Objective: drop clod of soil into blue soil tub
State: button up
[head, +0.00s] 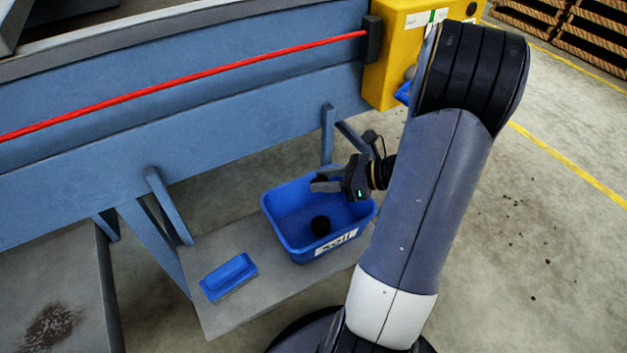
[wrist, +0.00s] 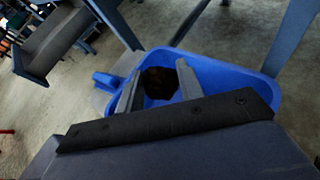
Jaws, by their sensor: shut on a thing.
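The blue soil tub (head: 285,225) stands on a low grey shelf, with a white label on its front. My gripper (head: 318,183) is over the tub's back part, its fingers at about rim height or a little above. In the wrist view my gripper (wrist: 155,88) is shut on a dark brown clod of soil (wrist: 158,82), with the blue tub (wrist: 235,78) behind and below it. In the head view the held clod is mostly hidden by the fingers. Another dark round lump (head: 320,225) lies on the tub's floor.
A blue brush-like block (head: 229,276) lies on the grey shelf (head: 213,315) left of the tub. The blue machine frame (head: 160,215) and its legs stand close behind. A red cord (head: 190,80) runs along the machine, ending near a yellow box (head: 395,60).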

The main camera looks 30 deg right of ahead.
notch_tip(320, 180, down, 6)
jog(key=d+b, duration=0.1)
jog(key=b, duration=0.5)
jog(key=shift+d, duration=0.1)
jog(key=o, duration=1)
jog(key=shift+o, duration=0.2)
jog(key=p+v, duration=0.3)
jog(key=v, duration=0.7)
jog(key=shift+s+d, duration=0.2)
jog(key=shift+s, duration=0.1)
jog(key=shift+r, duration=0.15)
